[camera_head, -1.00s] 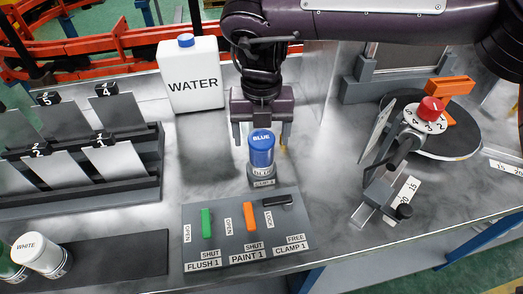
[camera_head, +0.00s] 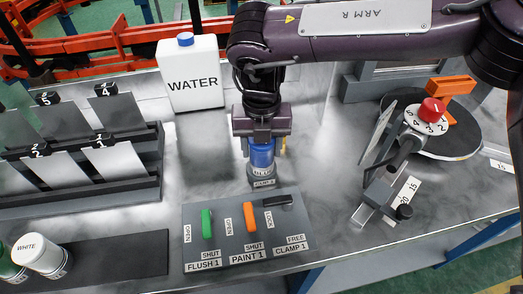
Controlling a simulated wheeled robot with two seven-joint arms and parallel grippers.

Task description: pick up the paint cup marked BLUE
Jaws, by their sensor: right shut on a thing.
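The blue paint cup (camera_head: 261,158) stands upright in the holder marked CLAMP 1 (camera_head: 264,182) in the middle of the bench. Its lid, marked BLUE a second ago, is now hidden under my right gripper. My right gripper (camera_head: 262,149) comes down from above and is shut on the cup, with a finger on each side of its upper part. My left gripper is not in view.
A control panel (camera_head: 292,225) with green, orange and black levers stands just in front of the cup. A WATER jug (camera_head: 192,88) stands behind left. A card rack (camera_head: 146,190) is at left, a white cup (camera_head: 40,250) at front left, a dial device (camera_head: 425,122) at right.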

